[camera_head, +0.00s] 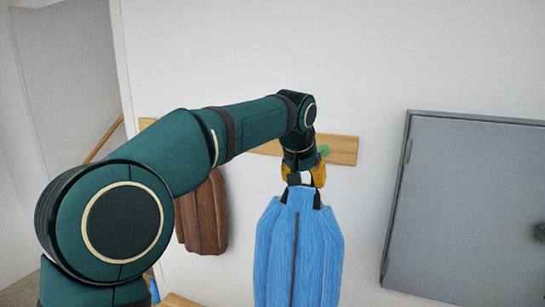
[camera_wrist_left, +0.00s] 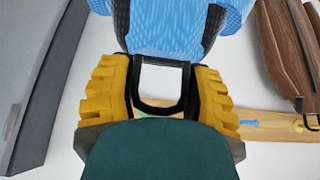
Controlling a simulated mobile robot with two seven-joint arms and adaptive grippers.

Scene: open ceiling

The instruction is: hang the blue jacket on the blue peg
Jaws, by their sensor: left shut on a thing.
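The blue jacket (camera_head: 298,250) hangs from my left gripper (camera_head: 304,176) in the head view, in front of the wall. The gripper's yellow fingers are shut on the loop at its collar. In the left wrist view the jacket (camera_wrist_left: 170,25) is at the top, and the dark loop passes between the fingers of the left gripper (camera_wrist_left: 160,90). The blue peg (camera_wrist_left: 242,123) shows on the wooden rail, to the right of the fingers; in the head view my arm hides it. The loop is apart from this peg. My right gripper is out of view.
The wooden rail (camera_head: 343,150) runs along the wall, with a green peg (camera_head: 323,150) just behind my left gripper. A brown jacket (camera_head: 203,215) hangs left of the blue one. A grey cabinet (camera_head: 465,205) is on the right wall.

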